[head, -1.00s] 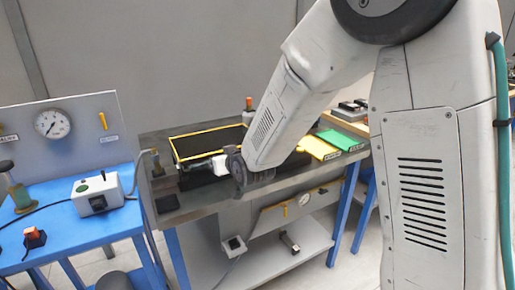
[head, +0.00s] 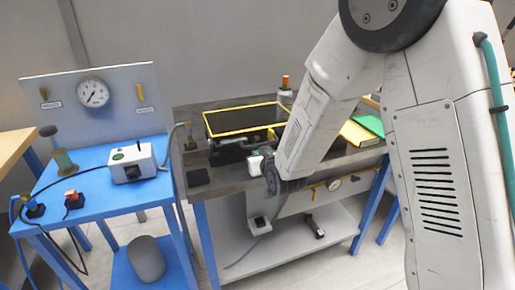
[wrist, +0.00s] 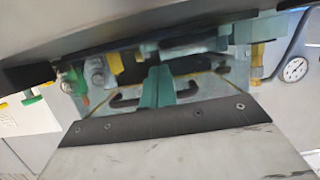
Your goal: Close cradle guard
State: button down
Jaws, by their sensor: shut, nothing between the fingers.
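A dark panel with a yellow frame (head: 207,126), which looks like the cradle guard, sits above a dark unit on the grey bench in the head view. I cannot tell how far it is open. The end of my arm is in front of the bench, right of and below the frame, and hides part of the bench. In the wrist view, my gripper (wrist: 157,88) has its two teal fingers side by side, shut and empty. Dark and yellow-edged parts show behind them. I cannot tell whether the fingers touch anything.
A blue table (head: 105,205) at left holds a white control box (head: 132,164), and a gauge (head: 93,92) stands behind it. Yellow (head: 357,134) and green (head: 370,124) pads lie at the bench's right. A lower shelf (head: 285,240) is mostly clear.

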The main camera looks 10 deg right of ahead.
jog(key=shift+s+a+r, duration=0.1)
jog(key=shift+s+r, duration=0.35)
jog(key=shift+r, duration=0.3)
jog(key=s+d+f+g, duration=0.3)
jog(key=s+f+g, duration=0.2)
jog(key=s+f, duration=0.75)
jog(key=s+d+r+g+h, duration=0.2)
jog(key=s+g, duration=0.2)
jog(key=s, duration=0.2)
jog(key=s+d+r+m+g, duration=0.1)
jog(key=s+d+r, duration=0.3)
jog(key=s+r, duration=0.4)
jog(key=s+d+r+g, duration=0.1)
jog(key=s+d+r, duration=0.2)
jog(key=s+r, duration=0.4)
jog(key=s+d+r+m+g+h, duration=0.1)
jog(key=s+d+r, duration=0.3)
jog(key=s+r, duration=0.4)
notch_tip(320, 180, up, 2)
jog(key=shift+s+d+m+g, duration=0.3)
jog(key=shift+d+g, duration=0.05)
jog(key=shift+g, duration=0.05)
